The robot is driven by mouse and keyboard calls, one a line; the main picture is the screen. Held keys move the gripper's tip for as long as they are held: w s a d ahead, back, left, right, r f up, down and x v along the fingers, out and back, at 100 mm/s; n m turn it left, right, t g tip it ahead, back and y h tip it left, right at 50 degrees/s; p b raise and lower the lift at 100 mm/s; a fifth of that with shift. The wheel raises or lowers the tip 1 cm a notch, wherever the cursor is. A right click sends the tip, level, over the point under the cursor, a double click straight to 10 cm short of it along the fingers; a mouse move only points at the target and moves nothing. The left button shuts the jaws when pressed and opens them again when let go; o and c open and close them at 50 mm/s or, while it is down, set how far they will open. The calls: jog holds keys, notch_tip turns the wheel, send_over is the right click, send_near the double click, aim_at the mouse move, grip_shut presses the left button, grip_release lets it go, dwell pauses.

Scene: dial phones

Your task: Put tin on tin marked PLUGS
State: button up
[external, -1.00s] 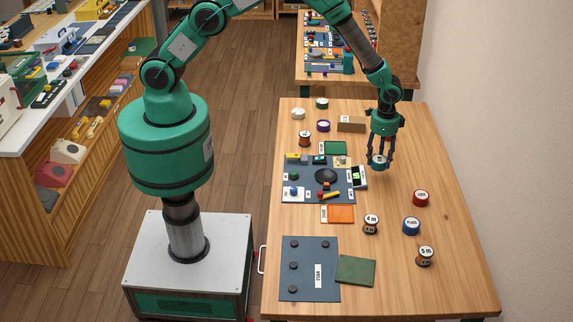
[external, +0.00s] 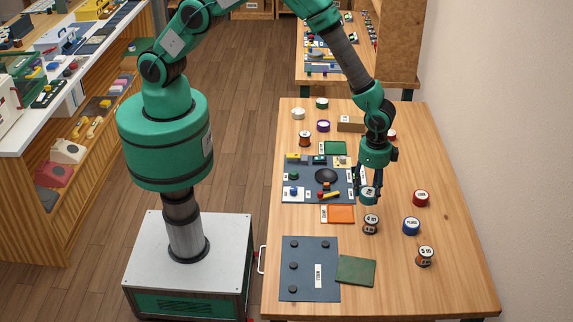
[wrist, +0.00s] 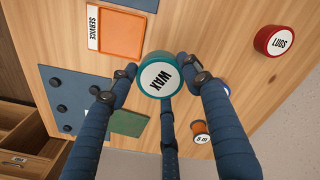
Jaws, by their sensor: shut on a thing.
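My gripper (external: 369,196) is shut on a teal tin (external: 369,191) with a white lid, and holds it above the table. In the wrist view the tin's lid reads WAX (wrist: 162,77), between my fingers (wrist: 163,88). A blue tin (external: 411,226) with a white lid stands upright on the table, to the right of my gripper and nearer the camera; its small label appears to read PLUGS.
A spool marked 4 m (external: 371,224) stands just in front of the held tin in the picture. A 5 m spool (external: 425,256) is at the front right. An orange tray (external: 340,214) and dark mats lie to the left. The table's right side is largely clear.

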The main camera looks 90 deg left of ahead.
send_over(412, 223)
jog(key=shift+f, duration=0.8)
dwell(0.3)
jog(key=shift+f+p, duration=0.35)
jog(key=shift+f, duration=1.35)
jog(key=shift+f, duration=0.1)
jog(key=shift+f, duration=0.1)
jog(key=o, duration=1.2)
